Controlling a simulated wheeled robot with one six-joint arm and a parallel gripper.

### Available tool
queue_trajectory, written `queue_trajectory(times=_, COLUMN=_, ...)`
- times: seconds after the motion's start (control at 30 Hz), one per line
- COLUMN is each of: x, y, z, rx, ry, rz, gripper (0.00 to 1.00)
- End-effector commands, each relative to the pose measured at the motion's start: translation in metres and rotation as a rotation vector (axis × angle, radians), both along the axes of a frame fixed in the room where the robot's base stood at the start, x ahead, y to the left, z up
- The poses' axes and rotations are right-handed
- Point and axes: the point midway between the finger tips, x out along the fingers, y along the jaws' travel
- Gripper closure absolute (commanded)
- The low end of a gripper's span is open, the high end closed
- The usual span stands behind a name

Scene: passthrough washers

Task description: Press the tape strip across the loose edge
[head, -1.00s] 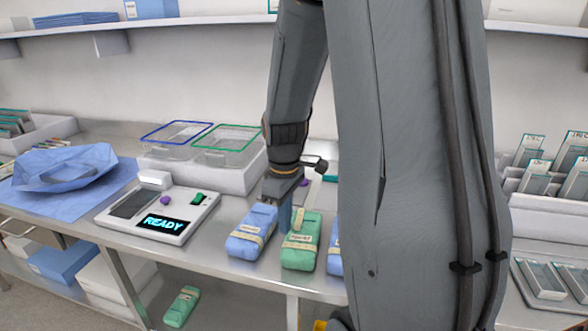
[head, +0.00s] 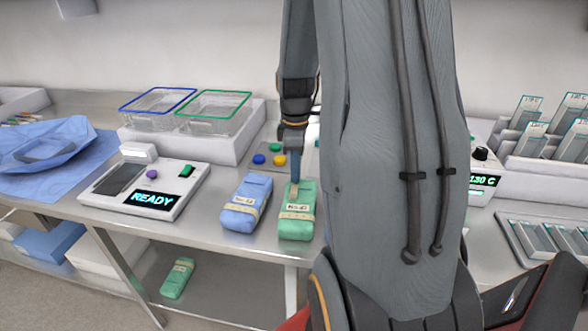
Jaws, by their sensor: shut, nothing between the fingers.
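A green wrapped pack (head: 297,225) lies on the steel bench with a pale tape strip (head: 298,215) across its body and a small label on it. My gripper (head: 295,182) points straight down, shut and empty, with its tips at the far end of the green pack's top. They look in contact with it or just above it; I cannot tell which. A short pale piece of tape shows just below the tips. The loose edge itself is too small to make out.
A blue wrapped pack (head: 247,203) lies left of the green one. A device reading READY (head: 145,190) stands further left. Blue- and green-rimmed baskets (head: 205,110) stand behind. My arm hides the bench to the right. Another green pack (head: 178,278) lies on the lower shelf.

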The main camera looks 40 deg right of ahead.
Motion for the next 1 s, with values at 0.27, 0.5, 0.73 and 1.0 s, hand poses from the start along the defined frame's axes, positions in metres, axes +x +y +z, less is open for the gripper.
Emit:
queue_trajectory(times=0.27, x=0.0005, y=0.0010, z=-0.0092, rx=0.000, ry=0.000, rz=0.002, gripper=1.00)
queue_trajectory(times=0.5, x=0.0005, y=0.0009, z=-0.0090, rx=0.000, ry=0.000, rz=0.002, gripper=1.00)
queue_trajectory(times=0.73, x=0.0004, y=0.0010, z=-0.0104, rx=0.000, ry=0.000, rz=0.002, gripper=1.00)
queue_trajectory(times=1.0, x=0.0003, y=0.0009, z=-0.0104, rx=0.000, ry=0.000, rz=0.002, gripper=1.00)
